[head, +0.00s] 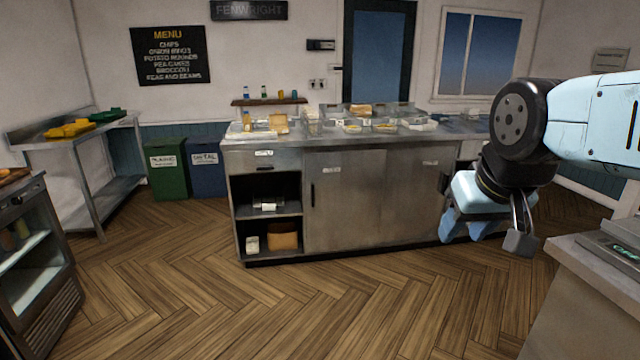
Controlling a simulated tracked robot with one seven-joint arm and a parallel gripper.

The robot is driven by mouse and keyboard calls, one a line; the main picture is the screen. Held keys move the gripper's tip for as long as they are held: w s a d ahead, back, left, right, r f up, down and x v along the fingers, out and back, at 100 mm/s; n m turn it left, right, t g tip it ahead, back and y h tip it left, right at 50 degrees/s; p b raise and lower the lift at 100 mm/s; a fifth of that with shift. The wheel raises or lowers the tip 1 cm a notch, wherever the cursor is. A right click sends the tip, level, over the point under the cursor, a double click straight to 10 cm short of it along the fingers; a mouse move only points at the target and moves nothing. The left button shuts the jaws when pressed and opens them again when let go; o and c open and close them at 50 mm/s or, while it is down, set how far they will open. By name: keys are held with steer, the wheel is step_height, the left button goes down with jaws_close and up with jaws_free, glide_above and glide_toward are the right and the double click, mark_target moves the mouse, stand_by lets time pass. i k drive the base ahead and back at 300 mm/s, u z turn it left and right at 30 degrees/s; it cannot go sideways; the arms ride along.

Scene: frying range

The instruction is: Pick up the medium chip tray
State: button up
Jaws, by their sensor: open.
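I cannot tell for certain which thing is the medium chip tray. Small pale containers with yellowish contents (385,128) stand on the steel counter (265,143) across the room, too small to make out. A brown box (283,237) and a small white item sit on the counter's bottom shelf. Another white item (268,206) lies on the shelf above. My gripper (488,236) hangs at the right of the view, open, pointing down, with nothing seen between its fingers. It is in front of the counter's right part and hides some of it.
A steel side table (75,140) with yellow and green items stands at the left. Green (167,170) and blue (207,172) bins are beside the counter. A glass-fronted unit (30,265) is at near left, another worktop (585,260) at near right. The wooden floor between is clear.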

mark_target(379, 129)
steer(key=z, duration=0.05)
steer(key=i, duration=2.9)
steer(key=z, duration=0.2)
